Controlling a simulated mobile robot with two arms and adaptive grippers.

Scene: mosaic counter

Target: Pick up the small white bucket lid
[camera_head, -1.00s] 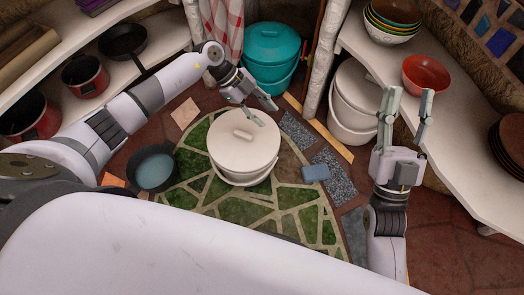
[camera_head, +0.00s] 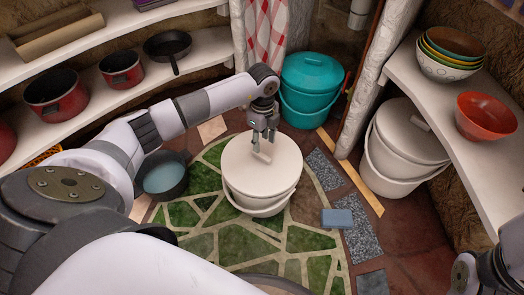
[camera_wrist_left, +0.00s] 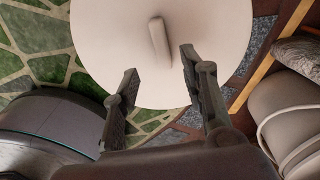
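The small white bucket (camera_head: 258,202) stands upright on the green mosaic floor. Its round white lid (camera_head: 240,172) sits on top, with a short bar handle on it. My left gripper (camera_head: 264,143) is above the lid, close to the handle, fingers pointing down. In the left wrist view its two fingers are spread (camera_wrist_left: 160,78), with nothing between the tips; the lid (camera_wrist_left: 105,40) and its bar handle (camera_wrist_left: 159,40) lie just beyond them. Whether the fingers touch the lid is unclear. Only part of my right arm shows at the lower right edge; its fingers are out of view.
A teal lidded bucket (camera_head: 312,75) stands behind. A larger white bucket (camera_head: 385,178) is at the right, under a shelf with bowls (camera_head: 487,117). A dark pot (camera_head: 163,176) is left of the small bucket. A blue sponge-like block (camera_head: 337,218) lies at its right.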

